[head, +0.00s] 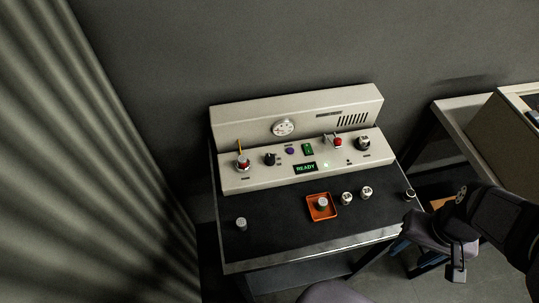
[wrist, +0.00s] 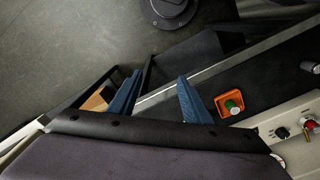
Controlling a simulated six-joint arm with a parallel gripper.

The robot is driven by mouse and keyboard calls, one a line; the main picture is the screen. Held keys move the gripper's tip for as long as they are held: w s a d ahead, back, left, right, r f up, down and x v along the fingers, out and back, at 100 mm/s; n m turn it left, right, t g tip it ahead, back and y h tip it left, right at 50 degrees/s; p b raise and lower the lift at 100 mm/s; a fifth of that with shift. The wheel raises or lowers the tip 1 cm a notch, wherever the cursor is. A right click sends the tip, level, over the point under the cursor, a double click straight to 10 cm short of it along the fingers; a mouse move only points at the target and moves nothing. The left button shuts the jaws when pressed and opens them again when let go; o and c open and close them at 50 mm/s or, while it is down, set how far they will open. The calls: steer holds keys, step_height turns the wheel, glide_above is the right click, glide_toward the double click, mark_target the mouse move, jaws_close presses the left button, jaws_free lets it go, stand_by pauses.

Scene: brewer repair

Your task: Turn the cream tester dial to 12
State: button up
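The cream tester (head: 237,181) stands at the back of the dark bench, with a green READY display (head: 305,168). A black dial (head: 270,159) is on its left half, and a second black-and-silver dial (head: 363,143) is at its right end. Their scale numbers are too small to read. In the wrist view a black knob (wrist: 282,132) shows on the cream panel at the right. My gripper (wrist: 158,78) is open and empty, with blue fingers apart. In the head view it is off the bench's right edge, well away from the dials; its fingertips are partly hidden.
An orange tray (head: 313,215) with a silver-topped cylinder (head: 322,203) sits on the bench. Several small cylinders (head: 347,198) stand around it. The front left of the bench is mostly clear. A side table (head: 452,118) stands right.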

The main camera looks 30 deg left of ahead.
steer(key=w+a+r+n, duration=0.1)
steer(key=w+a+n, duration=0.5)
steer(key=w+a, duration=0.15)
steer(key=n+b, duration=0.2)
steer(key=n, duration=2)
glide_above(269, 158)
steer(key=shift+s+d+f+y, duration=0.15)
steer(key=shift+f+y, duration=0.15)
steer(key=shift+f, duration=0.3)
steer(key=shift+f+p, duration=1.6)
steer(key=shift+f, duration=2.05)
steer(key=c, duration=1)
